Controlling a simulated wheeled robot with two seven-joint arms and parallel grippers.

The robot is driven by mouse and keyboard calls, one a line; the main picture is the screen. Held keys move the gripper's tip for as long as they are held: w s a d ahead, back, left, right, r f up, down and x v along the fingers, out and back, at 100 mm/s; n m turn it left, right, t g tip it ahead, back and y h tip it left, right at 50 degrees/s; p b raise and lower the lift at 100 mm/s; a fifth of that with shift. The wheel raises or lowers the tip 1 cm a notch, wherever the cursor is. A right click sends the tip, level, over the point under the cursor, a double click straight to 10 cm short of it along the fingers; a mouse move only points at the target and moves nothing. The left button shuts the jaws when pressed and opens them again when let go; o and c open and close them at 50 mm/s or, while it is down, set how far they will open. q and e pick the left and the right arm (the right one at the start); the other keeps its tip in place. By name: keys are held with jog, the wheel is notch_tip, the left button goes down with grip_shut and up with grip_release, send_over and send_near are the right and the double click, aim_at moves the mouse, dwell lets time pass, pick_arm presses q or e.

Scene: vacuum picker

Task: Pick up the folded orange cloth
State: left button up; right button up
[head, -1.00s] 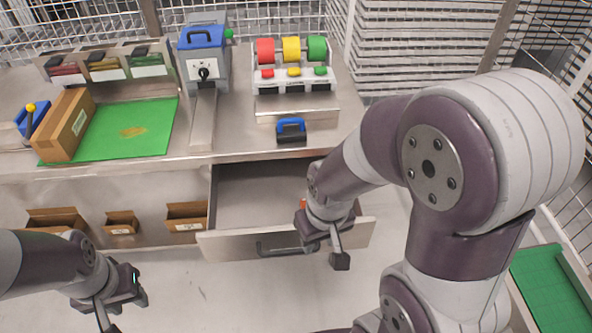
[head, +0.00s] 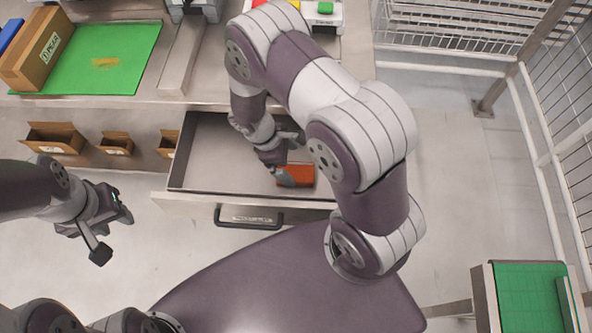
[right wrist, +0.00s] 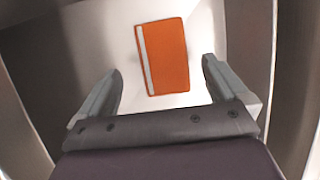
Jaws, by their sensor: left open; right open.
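The folded orange cloth (head: 300,174) lies flat in the open drawer (head: 205,150), toward its right part. In the right wrist view the cloth (right wrist: 165,56) is a small orange rectangle with a white stripe along its left edge. My right gripper (head: 287,160) is inside the drawer area, just over the cloth. Its two fingers (right wrist: 162,92) are open in the right wrist view, with the cloth ahead of and between them. Nothing is held. My left gripper (head: 115,228) is open and empty, out to the left over the floor.
The drawer front with its handle (head: 248,222) faces me. Small brown bins (head: 55,138) sit left of the drawer. On the bench are a green mat (head: 95,55) and a cardboard box (head: 38,50). A green-topped stand (head: 525,295) is at the lower right.

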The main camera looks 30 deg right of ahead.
aim_at(294, 171)
jog(key=shift+a+x, duration=0.1)
jog(key=shift+x, duration=0.95)
jog(key=shift+a+x, duration=0.15)
jog(key=shift+x, duration=0.9)
jog(key=shift+f, duration=0.25)
jog(key=c, duration=1)
